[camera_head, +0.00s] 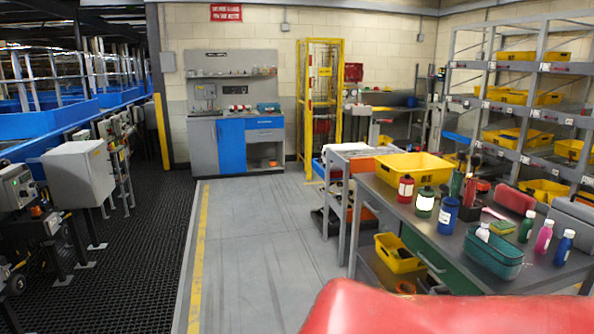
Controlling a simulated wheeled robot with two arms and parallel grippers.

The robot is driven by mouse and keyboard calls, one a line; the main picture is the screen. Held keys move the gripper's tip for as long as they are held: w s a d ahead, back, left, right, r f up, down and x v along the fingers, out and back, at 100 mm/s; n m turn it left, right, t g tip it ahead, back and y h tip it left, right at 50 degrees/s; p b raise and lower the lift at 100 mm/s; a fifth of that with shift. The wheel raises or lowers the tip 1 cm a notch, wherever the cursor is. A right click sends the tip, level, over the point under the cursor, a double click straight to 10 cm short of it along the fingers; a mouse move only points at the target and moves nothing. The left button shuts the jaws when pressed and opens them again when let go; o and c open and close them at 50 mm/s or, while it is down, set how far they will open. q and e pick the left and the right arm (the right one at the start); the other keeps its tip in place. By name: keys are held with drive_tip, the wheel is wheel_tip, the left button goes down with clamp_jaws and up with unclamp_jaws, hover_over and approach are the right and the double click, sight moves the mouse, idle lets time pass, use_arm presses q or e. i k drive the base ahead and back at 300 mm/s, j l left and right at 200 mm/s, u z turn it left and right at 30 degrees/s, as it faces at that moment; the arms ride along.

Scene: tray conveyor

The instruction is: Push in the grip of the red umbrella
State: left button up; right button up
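I cannot make out a red umbrella or its grip for sure. A large, smooth red shape (450,312) fills the bottom right, very close to the camera and cut off by the frame edge. I cannot tell what it is. A rounded red object (515,199) lies on the grey workbench (405,212) at the right, too small to identify. Neither of my grippers is in view.
Open floor (255,250) lies left of the bench. A blue-and-grey cabinet (235,145) stands at the back wall.

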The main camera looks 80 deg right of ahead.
sight(475, 161)
drive_tip(key=z, duration=3.8)
